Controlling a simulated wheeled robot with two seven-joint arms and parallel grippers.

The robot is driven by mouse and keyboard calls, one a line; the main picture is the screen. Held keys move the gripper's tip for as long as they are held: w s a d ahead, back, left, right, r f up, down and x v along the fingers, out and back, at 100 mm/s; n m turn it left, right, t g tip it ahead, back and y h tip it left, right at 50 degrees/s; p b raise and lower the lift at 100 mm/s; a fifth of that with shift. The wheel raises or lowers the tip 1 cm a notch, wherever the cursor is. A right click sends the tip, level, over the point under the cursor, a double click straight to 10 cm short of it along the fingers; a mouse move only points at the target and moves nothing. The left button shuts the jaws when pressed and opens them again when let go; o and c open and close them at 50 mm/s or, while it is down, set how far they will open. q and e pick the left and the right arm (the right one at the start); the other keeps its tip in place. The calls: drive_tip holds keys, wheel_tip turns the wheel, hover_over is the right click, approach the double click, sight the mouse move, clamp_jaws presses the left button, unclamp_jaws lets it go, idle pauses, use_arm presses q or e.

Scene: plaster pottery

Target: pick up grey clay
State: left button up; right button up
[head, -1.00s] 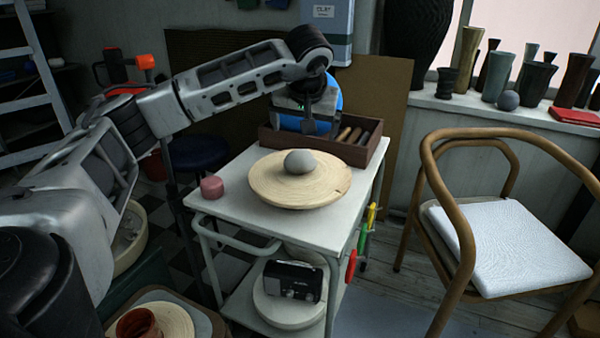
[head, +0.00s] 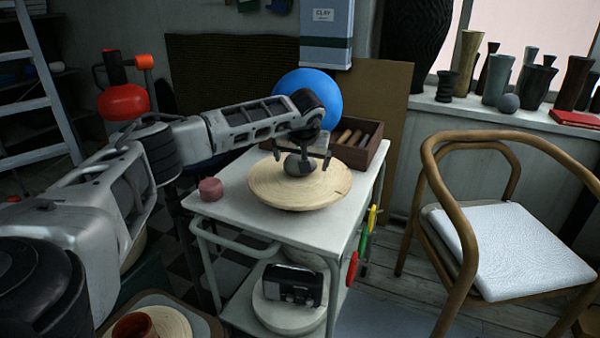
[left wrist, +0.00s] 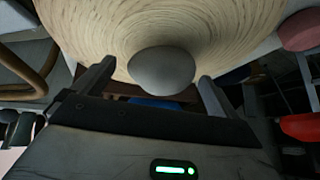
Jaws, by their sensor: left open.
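The grey clay (head: 299,166) is a rounded lump on the round wooden board (head: 272,190) on top of the white trolley. In the left wrist view the clay (left wrist: 162,71) sits ahead of the palm, on the pale ringed board (left wrist: 95,20). My left gripper (head: 303,165) is directly over the clay, pointing down, and partly hides it. In the left wrist view my left gripper (left wrist: 152,80) is open, with one finger on each side of the clay and a visible gap on both sides. My right gripper is not in view.
A pink lump (head: 210,189) lies on the trolley (head: 225,215) left of the board. A wooden toolbox (head: 366,155) stands behind it, near a blue ball (head: 313,92). A wooden chair (head: 470,225) is at the right. A radio (head: 292,285) sits on the lower shelf.

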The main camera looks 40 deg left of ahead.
use_arm(q)
drive_tip(key=shift+w+a+f, duration=0.25)
drive_tip(key=shift+a+f, duration=0.05)
drive_tip(key=shift+f, duration=0.3)
drive_tip(key=c, duration=1.8)
drive_tip(key=shift+r, duration=0.2)
drive_tip(key=shift+w+r, duration=0.1)
